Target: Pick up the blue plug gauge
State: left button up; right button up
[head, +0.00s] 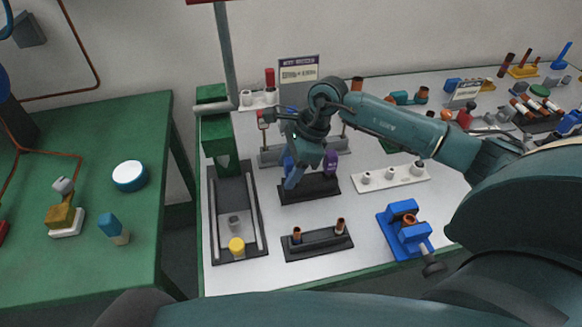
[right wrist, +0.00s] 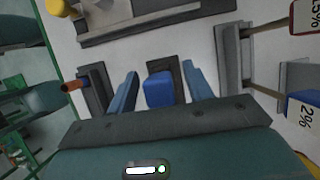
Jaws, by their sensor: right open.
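The blue plug gauge shows in the right wrist view as a blue block (right wrist: 158,90) standing at a dark holder. In the head view this dark holder (head: 318,188) stands on the light bench, and the gauge is mostly hidden behind my gripper. A purple piece (head: 331,161) stands at the holder's right end. My right gripper (head: 297,170) is open above the holder's left end. In the wrist view its two fingers (right wrist: 161,90) lie on either side of the blue block, with a gap on each side. My left gripper is not in view.
A dark tray (head: 254,190) with a yellow-capped cylinder (head: 237,248) lies to the left. A dark rack with copper-coloured pins (head: 318,246) stands in front. A blue clamp-like fixture (head: 405,232) and a white rack (head: 390,178) are to the right. A gap separates the green table (head: 95,130).

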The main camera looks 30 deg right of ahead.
jog(key=shift+a+f, duration=0.1)
jog(key=shift+f, duration=0.25)
jog(key=shift+c, duration=0.3)
jog(key=c, duration=0.9)
